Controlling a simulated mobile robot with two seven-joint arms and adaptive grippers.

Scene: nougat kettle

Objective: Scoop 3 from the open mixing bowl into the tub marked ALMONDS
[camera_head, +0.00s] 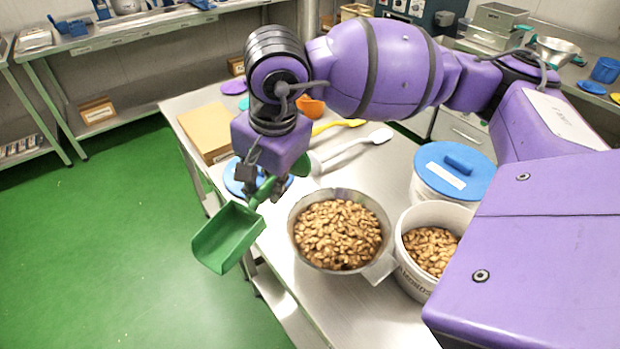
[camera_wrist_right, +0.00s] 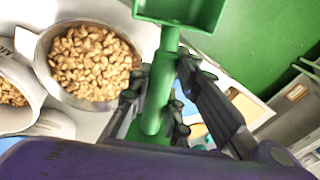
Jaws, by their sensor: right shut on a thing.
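The open mixing bowl (camera_head: 383,267) is steel and holds many almonds; it stands near the table's left edge. The tub marked ALMONDS (camera_head: 415,284) is white, stands right of the bowl and holds almonds too. My right gripper (camera_head: 262,188) is shut on the handle of a green scoop (camera_head: 228,238), left of the bowl and above the table's edge. The scoop's pan looks empty. In the right wrist view the fingers grip the green handle (camera_wrist_right: 157,95), with the bowl (camera_wrist_right: 45,62) and part of the tub (camera_wrist_right: 22,112) at left. My left gripper is out of view.
A white tub with a blue lid (camera_head: 455,172) stands behind the ALMONDS tub. White and yellow utensils (camera_head: 340,125) and a cardboard-coloured box (camera_head: 205,132) lie farther back on the table (camera_head: 330,308). Green floor (camera_head: 90,250) is open at left.

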